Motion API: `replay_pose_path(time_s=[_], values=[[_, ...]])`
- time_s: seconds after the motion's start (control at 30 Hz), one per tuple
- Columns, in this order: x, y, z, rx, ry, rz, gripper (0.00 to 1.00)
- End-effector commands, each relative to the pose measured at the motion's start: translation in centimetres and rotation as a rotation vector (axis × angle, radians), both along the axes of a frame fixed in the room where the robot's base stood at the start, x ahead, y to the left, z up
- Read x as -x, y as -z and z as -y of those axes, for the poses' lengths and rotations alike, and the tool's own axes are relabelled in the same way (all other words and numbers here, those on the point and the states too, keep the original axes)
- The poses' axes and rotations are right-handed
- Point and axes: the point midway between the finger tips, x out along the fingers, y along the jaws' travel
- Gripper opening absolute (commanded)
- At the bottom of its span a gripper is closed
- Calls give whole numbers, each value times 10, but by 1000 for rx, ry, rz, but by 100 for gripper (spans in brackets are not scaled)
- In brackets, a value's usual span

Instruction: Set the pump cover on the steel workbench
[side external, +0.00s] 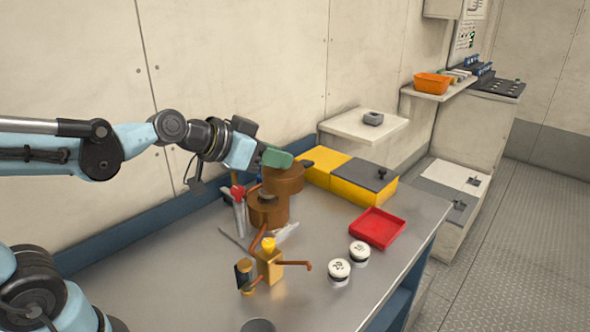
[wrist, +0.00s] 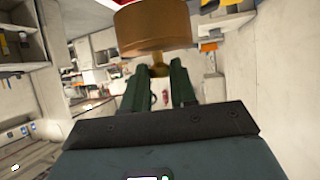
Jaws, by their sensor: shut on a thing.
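The pump cover (side external: 283,181) is a brown, copper-coloured round piece. My gripper (side external: 276,158) is shut on it from above, with green fingers. In the wrist view the cover (wrist: 153,28) shows beyond the fingertips (wrist: 159,78), and its narrow stem is between them. A brown pump body (side external: 268,212) with an open top stands on the steel workbench (side external: 170,270). The cover appears just behind and above this body. I cannot tell whether the cover touches anything, as its underside is partly hidden.
A brass fitting with copper pipes (side external: 269,265), two white-topped weights (side external: 339,269), a red tray (side external: 377,228) and a yellow box with a grey lid (side external: 365,182) surround the pump. A red-handled tool (side external: 238,194) stands left. The left front of the bench looks clear.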

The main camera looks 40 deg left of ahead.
Motion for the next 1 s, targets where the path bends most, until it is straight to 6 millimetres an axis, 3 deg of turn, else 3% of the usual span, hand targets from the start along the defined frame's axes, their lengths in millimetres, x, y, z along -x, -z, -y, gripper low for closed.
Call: replay_pose_path(time_s=[0.1,0.6,0.8,1.0], values=[[-8,11,-21,2,-10,3,0],[-33,53,-85,1,-5,4,0],[-38,63,-100,1,-4,4,0],[-39,71,-102,0,-1,3,0]])
